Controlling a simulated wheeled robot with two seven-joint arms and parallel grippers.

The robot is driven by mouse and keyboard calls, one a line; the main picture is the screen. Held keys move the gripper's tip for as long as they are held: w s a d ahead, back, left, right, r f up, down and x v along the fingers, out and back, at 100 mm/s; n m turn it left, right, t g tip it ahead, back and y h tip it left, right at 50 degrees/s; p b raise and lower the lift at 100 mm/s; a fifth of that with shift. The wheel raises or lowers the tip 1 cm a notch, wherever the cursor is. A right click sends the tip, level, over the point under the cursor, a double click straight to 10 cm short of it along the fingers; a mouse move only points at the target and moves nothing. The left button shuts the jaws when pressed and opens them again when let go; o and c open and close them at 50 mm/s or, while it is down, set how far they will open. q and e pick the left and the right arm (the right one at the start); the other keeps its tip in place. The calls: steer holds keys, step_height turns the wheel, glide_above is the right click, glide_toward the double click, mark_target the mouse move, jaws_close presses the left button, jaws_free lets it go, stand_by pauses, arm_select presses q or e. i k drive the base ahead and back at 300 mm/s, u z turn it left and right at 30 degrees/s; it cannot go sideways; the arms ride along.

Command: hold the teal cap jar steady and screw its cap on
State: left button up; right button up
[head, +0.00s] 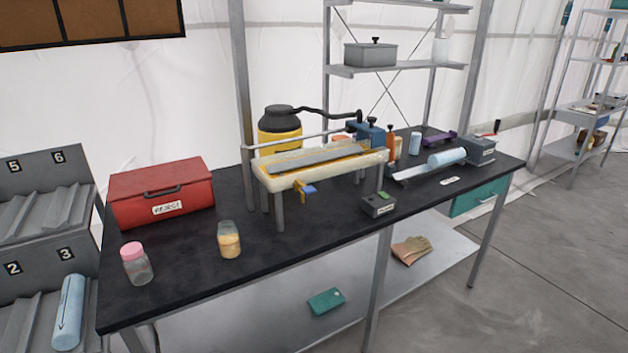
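I see no teal-capped jar on the bench. A clear jar with a pink cap (132,249) stands upright near the left front edge of the black bench (190,283). To its right stands a clear jar with yellowish contents (230,246); I cannot make out a cap on it. A flat teal object (326,301) lies on the lower shelf; what it is I cannot tell. Neither of my grippers is in view.
A red box (162,192) stands behind the jars. A cream-topped stand (318,165) and a small grey-green box (378,204) are to the right. Numbered grey bins (40,245) with a blue cylinder (69,312) are at left. The bench front between the jars is clear.

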mark_target(229, 242)
steer(key=z, duration=0.65)
steer(key=i, duration=0.8)
steer(key=z, duration=0.6)
steer(key=i, duration=1.25)
steer(key=u, duration=0.6)
